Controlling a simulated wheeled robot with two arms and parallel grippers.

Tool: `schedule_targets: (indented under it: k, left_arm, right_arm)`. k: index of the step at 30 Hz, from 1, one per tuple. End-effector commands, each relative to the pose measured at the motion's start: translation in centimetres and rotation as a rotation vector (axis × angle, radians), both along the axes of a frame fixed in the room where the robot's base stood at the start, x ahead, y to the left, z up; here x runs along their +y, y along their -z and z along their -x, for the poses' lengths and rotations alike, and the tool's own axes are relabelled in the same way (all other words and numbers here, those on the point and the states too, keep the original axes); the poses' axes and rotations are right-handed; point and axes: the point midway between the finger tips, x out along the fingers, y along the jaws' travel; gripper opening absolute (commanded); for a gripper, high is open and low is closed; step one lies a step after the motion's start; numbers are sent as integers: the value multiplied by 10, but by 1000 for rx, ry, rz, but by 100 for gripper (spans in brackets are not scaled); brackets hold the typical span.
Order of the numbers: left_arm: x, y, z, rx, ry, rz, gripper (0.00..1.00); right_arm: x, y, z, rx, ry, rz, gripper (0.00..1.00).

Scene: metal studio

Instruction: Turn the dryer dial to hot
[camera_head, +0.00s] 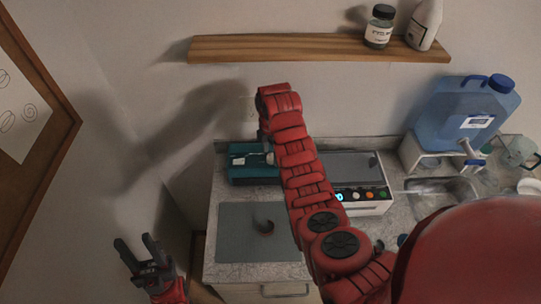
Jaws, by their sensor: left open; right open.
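A white machine with a grey top (352,166) stands on the counter; its front panel has a lit blue display and several coloured round controls (367,195). Which object is the dryer, and its dial setting, I cannot tell. A teal box (254,172) with a white label sits left of the machine, partly behind my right arm. My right arm crosses in front of the machine and bends down at the teal box. My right gripper (269,154) is open at the box's top right, mostly hidden by the arm. My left gripper (137,252) is open and empty, left of the counter.
A blue water jug (455,110) on a white stand, a sink (440,192) and glassware are at right. A wooden shelf (300,48) with bottles hangs above.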

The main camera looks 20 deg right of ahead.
Motion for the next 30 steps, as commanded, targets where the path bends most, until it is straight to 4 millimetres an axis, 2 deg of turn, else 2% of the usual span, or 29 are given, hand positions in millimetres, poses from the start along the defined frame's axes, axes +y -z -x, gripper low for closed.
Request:
schedule_targets:
  k: [1,3,13,14,25,30]
  left_arm:
    - [0,-8,0,-1,0,0,45]
    - [0,-10,0,-1,0,0,45]
    - [0,-10,0,-1,0,0,45]
    - [0,-10,0,-1,0,0,45]
    - [0,-10,0,0,0,0,45]
    - [0,-9,0,0,0,0,45]
  right_arm:
    - [0,0,1,4,0,1,71]
    - [0,7,1,2,1,0,71]
    - [0,13,0,0,0,1,71]
    - [0,13,0,0,0,1,67]
    - [0,12,0,-1,0,1,0]
    - [0,12,0,-1,1,1,0]
